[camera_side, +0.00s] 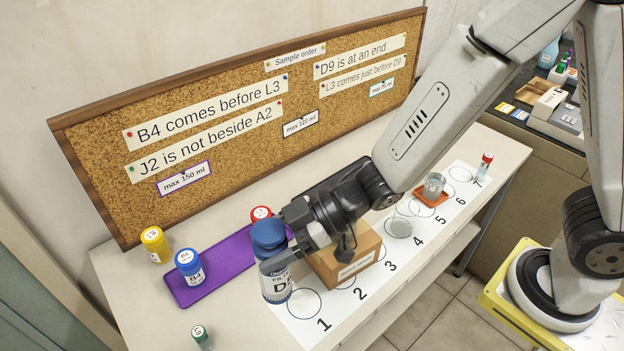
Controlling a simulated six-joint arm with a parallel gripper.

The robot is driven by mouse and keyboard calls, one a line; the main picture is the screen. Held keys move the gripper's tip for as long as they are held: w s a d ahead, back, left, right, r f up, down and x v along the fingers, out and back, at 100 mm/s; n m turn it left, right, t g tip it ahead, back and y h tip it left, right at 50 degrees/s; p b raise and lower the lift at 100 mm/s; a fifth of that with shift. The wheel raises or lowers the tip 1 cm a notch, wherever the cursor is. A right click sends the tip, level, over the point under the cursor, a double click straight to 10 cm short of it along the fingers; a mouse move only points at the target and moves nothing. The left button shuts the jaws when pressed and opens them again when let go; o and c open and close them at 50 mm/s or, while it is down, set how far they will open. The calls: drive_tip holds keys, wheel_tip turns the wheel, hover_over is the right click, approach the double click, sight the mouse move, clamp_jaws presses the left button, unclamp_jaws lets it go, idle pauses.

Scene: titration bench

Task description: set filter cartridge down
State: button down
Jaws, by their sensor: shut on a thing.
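The filter cartridge appears to be the large white cylinder (275,281) with a dark blue top and a label whose readable part starts with "D". My gripper (284,250) is shut on it around its upper half, and the jaws hide part of its body. The cartridge is upright, with its lower end at the left edge of the circle marked 1 (303,303) on the white strip. I cannot tell whether its bottom touches the surface.
A cardboard box (345,262) stands close to the right of my gripper. A purple tray (217,264) holds the blue-capped B4 jar (190,267); a red-capped jar (261,214) is behind the cartridge. A yellow-capped jar (156,245) stands left. A beaker (434,185) sits on an orange coaster.

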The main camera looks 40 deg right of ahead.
sight(255, 233)
wheel_tip(255, 233, up, 4)
drive_tip(key=shift+r, duration=0.1)
drive_tip(key=w+d+m+t+h, duration=0.4)
drive_tip(key=w+d, duration=0.4)
drive_tip(key=d, duration=0.5)
drive_tip(key=w+d+m+t+h, duration=0.45)
drive_tip(key=w+d, duration=0.45)
drive_tip(key=d, duration=0.4)
drive_tip(key=d+m+h, duration=0.5)
drive_tip(key=d+m, duration=0.1)
drive_tip(key=d, duration=1.3)
drive_tip(key=s+d+m+g+h, duration=0.25)
drive_tip(key=s+d, duration=0.35)
drive_tip(key=d, duration=0.4)
drive_tip(key=s+d+m+g+h, duration=0.1)
drive_tip(key=s+d+m+h, duration=0.25)
drive_tip(key=s+d, duration=0.45)
drive_tip(key=s+d+m+g+h, duration=0.1)
drive_tip(key=s+d+m+h, duration=0.25)
drive_tip(key=d, duration=0.95)
drive_tip(key=shift+n, duration=0.3)
drive_tip(key=shift+s+a+f, duration=0.1)
drive_tip(key=shift+s+f, duration=0.1)
drive_tip(key=shift+f, duration=0.95)
drive_tip(key=shift+s+a+f, duration=0.1)
drive_tip(key=shift+s+f, duration=0.05)
drive_tip(key=shift+f, duration=1)
